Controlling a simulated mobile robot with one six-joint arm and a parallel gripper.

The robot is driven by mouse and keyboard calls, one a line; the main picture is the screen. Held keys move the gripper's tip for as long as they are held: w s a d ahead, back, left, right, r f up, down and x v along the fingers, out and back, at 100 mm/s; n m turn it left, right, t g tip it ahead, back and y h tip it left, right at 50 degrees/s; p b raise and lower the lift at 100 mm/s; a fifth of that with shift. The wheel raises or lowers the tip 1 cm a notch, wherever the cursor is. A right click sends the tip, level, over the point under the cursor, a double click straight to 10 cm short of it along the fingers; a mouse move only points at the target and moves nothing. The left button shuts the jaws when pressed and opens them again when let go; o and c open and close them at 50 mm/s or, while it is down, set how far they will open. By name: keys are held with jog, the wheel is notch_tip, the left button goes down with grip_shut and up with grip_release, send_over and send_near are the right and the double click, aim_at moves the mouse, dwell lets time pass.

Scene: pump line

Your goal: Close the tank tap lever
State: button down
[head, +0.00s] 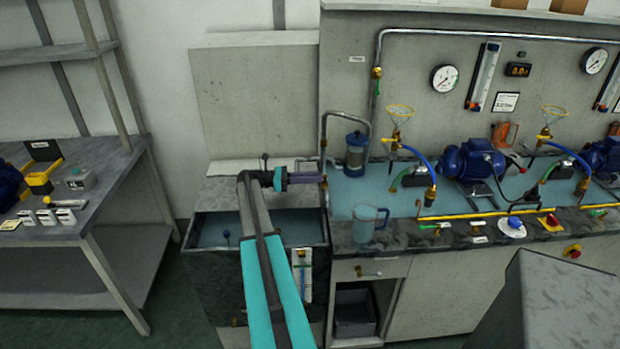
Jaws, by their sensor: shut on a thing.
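The tank tap (325,184) is a small brass fitting at the lower end of a grey pipe, above the right rim of the water tank (322,225). My arm reaches up from the bottom of the head view and bends right at the wrist. My gripper (317,178) points right, with its fingers at the tap, shut on what appears to be the tap lever. The fingers hide most of the lever, so its exact angle cannot be told.
A clear blue jug (368,224) stands on the bench right of the tank. A blue-capped filter (356,153) stands behind it. Blue pumps (470,160) and hoses fill the bench further right. A grey side table (75,195) is on the left, with floor between.

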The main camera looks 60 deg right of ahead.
jog(key=shift+w, duration=0.1)
jog(key=c, duration=1.9)
grip_release()
jog(key=shift+o, duration=0.2)
jog(key=b+v, duration=0.3)
jog(key=v, duration=1)
jog(key=shift+w+a, duration=0.15)
jog(key=shift+w, duration=0.15)
